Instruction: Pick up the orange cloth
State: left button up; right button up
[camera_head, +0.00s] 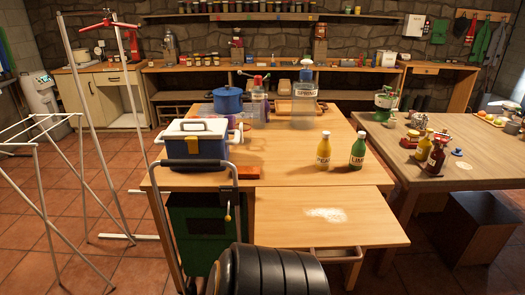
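A small orange block-shaped thing (249,172), which looks like the folded orange cloth, lies flat on the wooden table (290,172). It is just right of the blue and white cooler box (196,143), near the step down to the lower front tabletop. Its top is uncovered and nothing touches it from above. Neither of my grippers shows in the head view.
A yellow bottle (323,150) and a green bottle (357,150) stand to the right. A blue pot (228,101) stands behind. A black handle frame (195,164) rises in front of the cooler. The lower tabletop (285,205) holds only a white powdery patch (326,214).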

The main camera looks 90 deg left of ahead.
aim_at(244, 172)
jog(key=u, duration=2.5)
